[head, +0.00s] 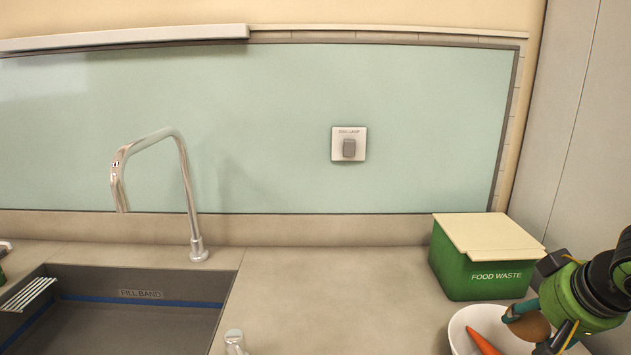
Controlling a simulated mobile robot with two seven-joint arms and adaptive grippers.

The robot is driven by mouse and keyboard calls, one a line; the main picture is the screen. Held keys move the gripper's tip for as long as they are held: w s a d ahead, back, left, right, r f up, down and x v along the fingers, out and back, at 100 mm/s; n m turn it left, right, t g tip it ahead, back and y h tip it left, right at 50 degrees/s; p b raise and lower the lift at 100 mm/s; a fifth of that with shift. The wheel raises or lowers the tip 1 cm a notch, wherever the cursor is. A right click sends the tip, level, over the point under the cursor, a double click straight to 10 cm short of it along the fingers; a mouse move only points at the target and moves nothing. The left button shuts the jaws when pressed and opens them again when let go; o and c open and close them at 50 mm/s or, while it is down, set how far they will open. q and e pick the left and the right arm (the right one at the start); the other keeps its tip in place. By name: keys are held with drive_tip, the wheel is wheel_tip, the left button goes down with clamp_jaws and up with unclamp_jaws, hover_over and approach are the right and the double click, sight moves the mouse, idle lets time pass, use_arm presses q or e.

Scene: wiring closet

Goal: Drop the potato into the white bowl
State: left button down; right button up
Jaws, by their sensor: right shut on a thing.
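The white bowl (460,325) stands on the counter at the lower right and is partly cut off by the bottom edge. An orange carrot (483,343) lies in it. My right gripper (538,328) comes in from the right edge and is shut on the brown potato (532,327). The potato appears at the right side of the bowl, covering part of its rim in the picture. Its exact height above the bowl cannot be told. My left gripper is not in view.
A green food waste bin (463,277) with a cream lid stands just behind the bowl. A sink (130,330) with a tall chrome tap (188,185) is at the left. A wall switch (349,144) is behind.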

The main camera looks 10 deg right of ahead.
wheel_tip(320, 180, down, 4)
drive_tip(key=b, duration=0.3)
drive_tip(key=shift+w+d+f, duration=0.1)
drive_tip(key=shift+f, duration=0.05)
drive_tip(key=o, duration=1.3)
drive_tip(key=shift+o, duration=0.2)
